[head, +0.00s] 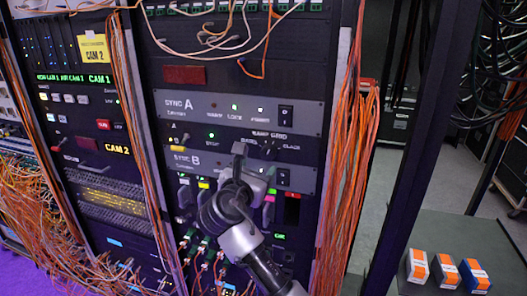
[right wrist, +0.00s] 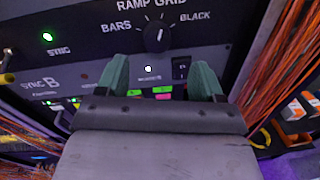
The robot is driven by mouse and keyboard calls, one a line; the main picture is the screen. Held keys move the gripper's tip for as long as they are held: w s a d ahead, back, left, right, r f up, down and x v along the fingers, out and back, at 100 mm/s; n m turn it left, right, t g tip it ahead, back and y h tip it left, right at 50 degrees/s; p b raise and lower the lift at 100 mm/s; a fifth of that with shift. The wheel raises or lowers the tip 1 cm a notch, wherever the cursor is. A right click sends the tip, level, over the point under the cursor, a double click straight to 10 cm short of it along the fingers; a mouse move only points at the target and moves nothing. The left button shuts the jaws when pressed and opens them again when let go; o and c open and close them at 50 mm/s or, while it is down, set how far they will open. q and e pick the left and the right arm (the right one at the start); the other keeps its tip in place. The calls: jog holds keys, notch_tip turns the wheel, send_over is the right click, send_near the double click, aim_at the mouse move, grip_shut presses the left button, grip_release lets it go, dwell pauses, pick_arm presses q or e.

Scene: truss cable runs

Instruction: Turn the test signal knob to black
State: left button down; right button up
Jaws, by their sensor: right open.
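The test signal knob (right wrist: 156,36) is a round black dial on a dark panel, with BARS printed to its left, RAMP GRID above it and BLACK to its right. I cannot tell its pointer setting with certainty. In the head view the knob (head: 268,149) shows just above and right of my right gripper (head: 255,162). In the right wrist view my right gripper (right wrist: 160,80) has its two greenish fingers wide apart, with nothing between them. The fingertips appear below the knob, apart from it. My left gripper is not in view.
The SYNC A panel (head: 235,110) is above the knob, and the SYNC B panel (head: 195,161) below. Orange cable bundles (head: 345,160) hang right of the rack. A grey table (head: 470,235) with several small boxes stands at the right. Green-ended cables hang below my gripper.

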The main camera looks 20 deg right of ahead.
aim_at(267, 155)
jog(key=p+x, duration=0.1)
jog(key=x, duration=0.3)
jog(key=shift+a, duration=0.1)
jog(key=x, duration=0.3)
jog(key=shift+a+f+p, duration=0.1)
jog(key=shift+f+p, duration=0.05)
jog(key=shift+p, duration=0.15)
jog(key=shift+w, duration=0.15)
jog(key=shift+c, duration=0.9)
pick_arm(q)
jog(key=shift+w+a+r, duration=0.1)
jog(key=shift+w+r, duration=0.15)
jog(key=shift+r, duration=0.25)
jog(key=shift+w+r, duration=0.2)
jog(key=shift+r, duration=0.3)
pick_arm(e)
jog(key=c, duration=0.7)
